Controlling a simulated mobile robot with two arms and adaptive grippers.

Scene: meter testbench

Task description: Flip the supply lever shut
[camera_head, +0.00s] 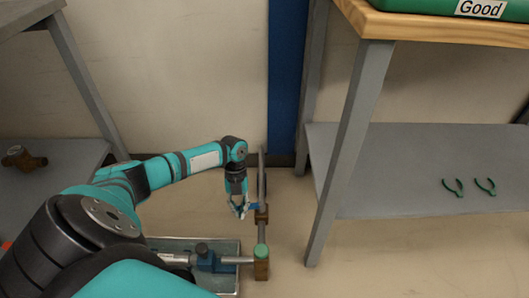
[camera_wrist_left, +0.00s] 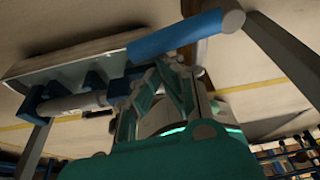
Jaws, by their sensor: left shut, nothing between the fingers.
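The supply lever is a small blue handle (camera_head: 253,206) at the brass valve (camera_head: 262,216) on the grey pipe run in the head view. In the left wrist view a long blue bar, which looks like the lever (camera_wrist_left: 175,36), crosses just beyond the fingers. My left gripper (camera_head: 241,211) points down just left of the valve, close beside the lever. It is shut with nothing between its fingers. It also shows in the left wrist view (camera_wrist_left: 165,95). I cannot tell whether the fingers touch the lever. My right gripper is not in view.
A blue meter (camera_head: 207,259) sits on the pipe over a metal tray (camera_head: 225,286) below my arm. A green-topped brass fitting (camera_head: 261,252) stands at the pipe corner. A table leg (camera_head: 345,150) rises to the right. Two green-handled tools (camera_head: 470,187) lie on the grey shelf (camera_head: 400,165).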

